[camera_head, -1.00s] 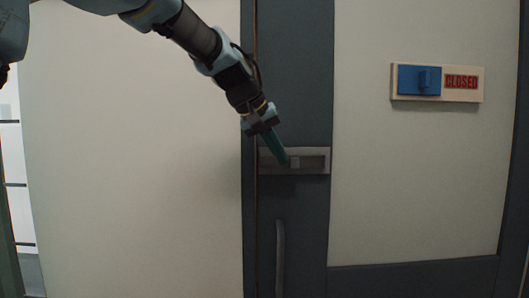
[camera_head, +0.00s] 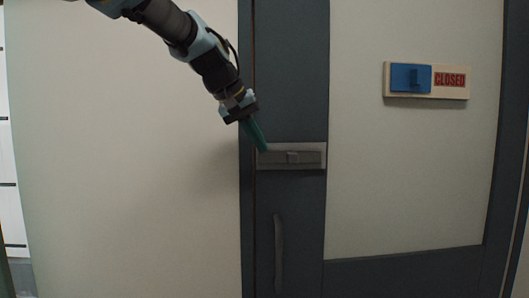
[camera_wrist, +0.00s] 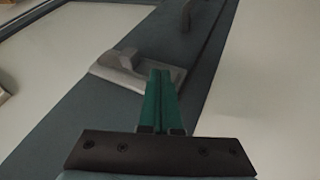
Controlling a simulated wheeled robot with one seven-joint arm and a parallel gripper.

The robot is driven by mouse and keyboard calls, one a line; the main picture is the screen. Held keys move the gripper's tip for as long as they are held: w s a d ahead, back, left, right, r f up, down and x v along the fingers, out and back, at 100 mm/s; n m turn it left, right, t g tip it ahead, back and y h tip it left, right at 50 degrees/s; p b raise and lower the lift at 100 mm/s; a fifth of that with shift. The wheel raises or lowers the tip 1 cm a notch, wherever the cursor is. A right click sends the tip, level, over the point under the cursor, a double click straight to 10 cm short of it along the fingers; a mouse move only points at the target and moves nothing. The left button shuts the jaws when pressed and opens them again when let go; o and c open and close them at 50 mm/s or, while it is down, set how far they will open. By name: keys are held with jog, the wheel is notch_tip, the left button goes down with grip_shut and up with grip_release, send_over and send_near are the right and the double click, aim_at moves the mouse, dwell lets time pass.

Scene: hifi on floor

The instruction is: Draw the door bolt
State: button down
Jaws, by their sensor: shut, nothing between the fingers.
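The door bolt (camera_head: 292,157) is a grey metal plate with a small square knob, set across the dark door frame just right of the door's seam. In the wrist view the bolt (camera_wrist: 127,60) lies just beyond the fingertips, its knob standing up to their left. My gripper (camera_head: 263,147) has green fingers, closed together with nothing between them. Its tips are at the upper left end of the bolt plate, left of the knob. The fingers (camera_wrist: 161,75) hide part of the plate in the wrist view. I cannot tell whether they touch it.
A vertical door handle (camera_head: 279,253) is below the bolt. A blue switch (camera_head: 411,78) sits beside a red CLOSED sign (camera_head: 450,80) on a board at the upper right. The pale wall panel at left is clear.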

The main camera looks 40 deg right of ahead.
jog(key=b+v, duration=0.1)
jog(key=v, duration=0.6)
jog(key=shift+a+r+b, duration=0.25)
jog(key=shift+a+b, duration=0.05)
jog(key=shift+w, duration=0.2)
jog(key=w+a+f+n+t+y, duration=0.1)
jog(key=w+a+f+n+y, duration=0.1)
jog(key=w+a+f, duration=0.7)
jog(key=w+a+f+n+t+y, duration=0.25)
jog(key=w+a+f, duration=0.25)
jog(key=a+f, duration=0.7)
jog(key=s+a+f+n+y, duration=0.1)
jog(key=s+a+f, duration=0.2)
jog(key=a+f, duration=0.2)
jog(key=s+a+f+n+g, duration=0.1)
jog(key=s+a+f, duration=0.2)
jog(key=a, duration=0.9)
jog(key=s+a+f+n+y, duration=0.1)
jog(key=s+a+f, duration=0.2)
jog(key=a+f, duration=0.5)
jog(key=shift+a+f+g+y, duration=0.2)
jog(key=shift+a+g+y, duration=0.15)
jog(key=shift+a, duration=0.25)
